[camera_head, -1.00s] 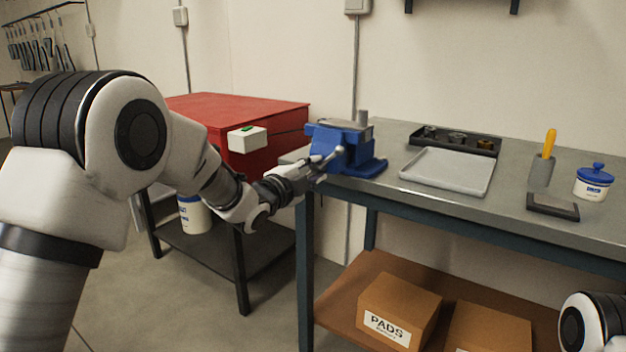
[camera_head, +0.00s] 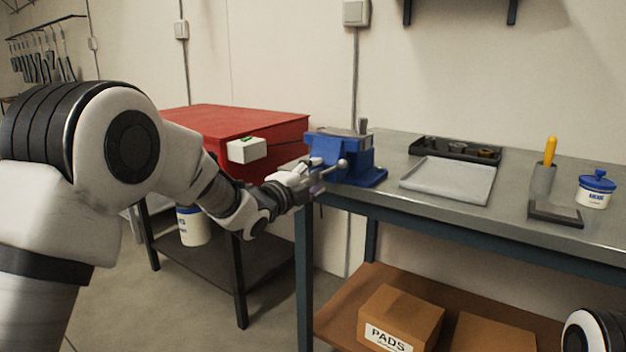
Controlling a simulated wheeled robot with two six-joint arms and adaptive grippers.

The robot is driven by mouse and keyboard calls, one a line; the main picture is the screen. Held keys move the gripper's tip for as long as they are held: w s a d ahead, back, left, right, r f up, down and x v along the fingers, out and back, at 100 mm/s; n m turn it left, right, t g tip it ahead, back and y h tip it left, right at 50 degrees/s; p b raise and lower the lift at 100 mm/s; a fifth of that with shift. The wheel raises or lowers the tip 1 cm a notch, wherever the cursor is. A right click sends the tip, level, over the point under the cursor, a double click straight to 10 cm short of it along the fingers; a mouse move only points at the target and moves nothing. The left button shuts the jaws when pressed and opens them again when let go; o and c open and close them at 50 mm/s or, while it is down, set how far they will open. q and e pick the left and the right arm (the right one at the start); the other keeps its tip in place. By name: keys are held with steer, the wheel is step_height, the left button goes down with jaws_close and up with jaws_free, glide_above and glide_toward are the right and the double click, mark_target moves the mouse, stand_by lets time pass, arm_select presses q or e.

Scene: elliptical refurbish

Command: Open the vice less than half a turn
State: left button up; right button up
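The blue vice (camera_head: 348,155) stands at the left end of the grey workbench. Its metal handle bar (camera_head: 334,167) with a ball end sticks out at the front of the vice. My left gripper (camera_head: 312,178) is at the front of the vice, right at the handle. The fingers are small and overlap the handle, so I cannot tell whether they are closed on it. My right gripper is out of view; only part of my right arm shows at the lower right corner.
The workbench (camera_head: 390,199) carries a grey tray (camera_head: 448,180), a black parts tray (camera_head: 455,150), a holder with a yellow-handled tool (camera_head: 544,170), a dark flat block (camera_head: 555,213) and a blue-lidded jar (camera_head: 595,190). A red cabinet (camera_head: 235,125) stands left. Boxes (camera_head: 402,313) lie below.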

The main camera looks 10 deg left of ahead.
arm_select(q)
steer(key=shift+f, duration=0.1)
steer(key=shift+s+a, duration=0.1)
steer(key=shift+s, duration=0.2)
steer(key=v, duration=1.1)
steer(key=shift+s, duration=0.2)
